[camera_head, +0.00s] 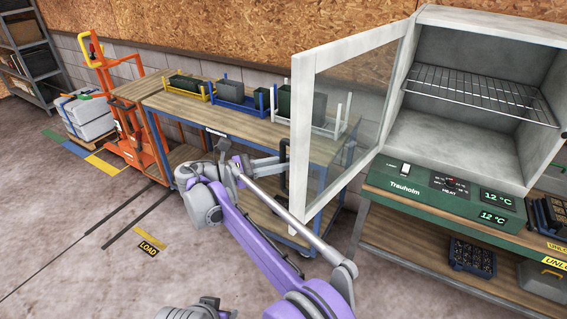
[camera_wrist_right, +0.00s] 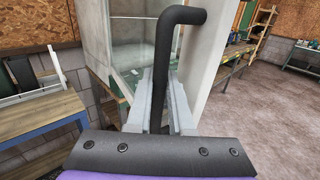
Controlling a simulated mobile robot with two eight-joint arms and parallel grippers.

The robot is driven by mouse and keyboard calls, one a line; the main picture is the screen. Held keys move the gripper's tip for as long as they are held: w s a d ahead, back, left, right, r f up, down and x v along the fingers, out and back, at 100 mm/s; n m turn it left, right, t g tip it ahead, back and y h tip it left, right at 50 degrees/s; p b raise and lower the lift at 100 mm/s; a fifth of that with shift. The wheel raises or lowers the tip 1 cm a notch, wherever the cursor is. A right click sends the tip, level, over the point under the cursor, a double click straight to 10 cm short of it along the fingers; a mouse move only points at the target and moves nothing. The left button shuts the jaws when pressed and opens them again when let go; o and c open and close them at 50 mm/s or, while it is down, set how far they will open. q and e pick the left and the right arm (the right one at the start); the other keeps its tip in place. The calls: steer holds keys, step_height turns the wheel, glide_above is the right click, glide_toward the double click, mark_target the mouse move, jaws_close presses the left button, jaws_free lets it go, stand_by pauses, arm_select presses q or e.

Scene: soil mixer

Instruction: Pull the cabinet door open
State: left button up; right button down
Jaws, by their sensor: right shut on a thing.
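The cabinet (camera_head: 460,120) at the right is a pale grey box with an open front and a wire rack inside. Its glass-paned door (camera_head: 301,130) stands swung wide out to the left in the head view. A black bar handle (camera_wrist_right: 165,65) is on the door's outer face; part of it also shows in the head view (camera_head: 284,150) beside the door's free edge. My right gripper (camera_wrist_right: 160,105) is shut around the handle's upright bar. In the head view it reaches the handle from the left (camera_head: 268,162). My left gripper's fingers are out of view.
A green control panel (camera_head: 440,190) under the cabinet reads 12 °C. A blue workbench (camera_head: 230,122) with coloured racks stands behind the door and my right arm. An orange lifter (camera_head: 125,120) is at the left. The floor at the lower left is clear.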

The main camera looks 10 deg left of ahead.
steer(key=shift+f, duration=0.1)
steer(key=c, duration=0.8)
jaws_free()
